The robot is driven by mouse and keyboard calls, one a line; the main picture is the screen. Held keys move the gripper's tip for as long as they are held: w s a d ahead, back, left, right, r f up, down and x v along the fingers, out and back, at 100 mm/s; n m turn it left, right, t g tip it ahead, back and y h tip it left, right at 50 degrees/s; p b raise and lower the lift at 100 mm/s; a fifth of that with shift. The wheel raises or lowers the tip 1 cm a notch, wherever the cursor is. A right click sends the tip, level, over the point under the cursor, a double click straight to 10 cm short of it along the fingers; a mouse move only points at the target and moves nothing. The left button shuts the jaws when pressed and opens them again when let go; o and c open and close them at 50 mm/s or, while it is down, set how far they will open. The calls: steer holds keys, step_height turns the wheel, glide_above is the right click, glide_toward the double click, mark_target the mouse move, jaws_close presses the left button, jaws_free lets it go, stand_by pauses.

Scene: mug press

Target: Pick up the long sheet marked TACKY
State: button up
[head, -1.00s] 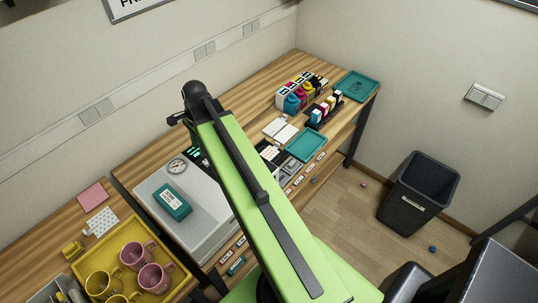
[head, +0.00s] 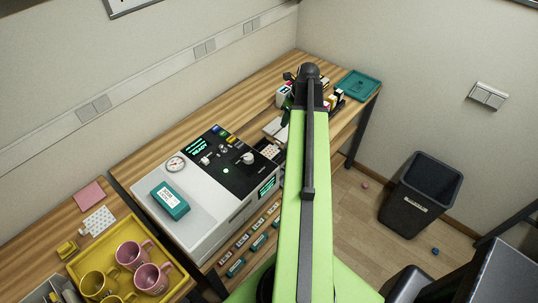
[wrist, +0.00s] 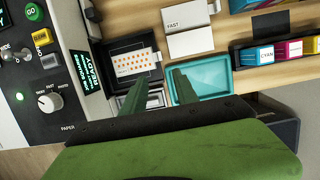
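No sheet with a readable TACKY mark shows in either view. In the wrist view, a white card marked FAST (wrist: 180,24) lies on the bench with a blank white card edge (wrist: 191,43) just below it. A sheet with orange dots (wrist: 133,61) lies in a black tray left of my gripper; I cannot read any TACKY mark on it. My gripper (wrist: 166,76) is open and empty, its two green fingers apart, over the gap between the black tray and a teal tray (wrist: 205,76). In the head view my arm hides the gripper.
The press with its control panel (wrist: 42,75) stands left of my gripper. Ink bottles (wrist: 268,53) stand in a dark rack at right. In the head view are a yellow tray of mugs (head: 93,244), a far teal tray (head: 357,85) and a dark bin (head: 420,195).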

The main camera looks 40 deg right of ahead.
mark_target(278, 142)
steer(key=b+x, duration=1.4)
steer(key=x, duration=0.2)
steer(key=shift+f+b, duration=0.25)
steer(key=shift+b, duration=0.1)
steer(key=shift+a+r, duration=0.1)
steer(key=shift+r, duration=0.1)
jaws_close()
